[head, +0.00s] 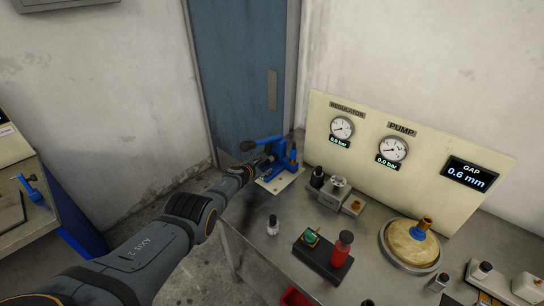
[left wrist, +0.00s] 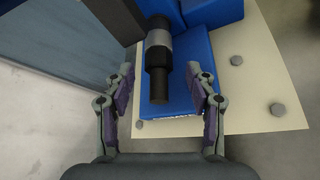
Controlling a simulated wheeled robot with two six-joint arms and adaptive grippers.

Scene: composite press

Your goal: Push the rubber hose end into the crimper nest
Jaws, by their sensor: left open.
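The blue crimper (head: 272,146) stands on a pale plate at the far left end of the bench. It fills the top of the left wrist view (left wrist: 215,12). The black rubber hose (left wrist: 159,84) with a grey sleeve around it lies at the crimper, its near end pointing toward my gripper. I cannot tell how deep its far end sits. My left gripper (head: 262,163) is at the crimper's near side. In the left wrist view (left wrist: 162,76) its fingers are open, one on each side of the hose, with gaps showing. My right gripper is not in view.
The pale bolted plate (left wrist: 265,85) lies under the crimper. A gauge panel (head: 365,125) rises behind the bench. A blue door (head: 240,70) is beyond the crimper.

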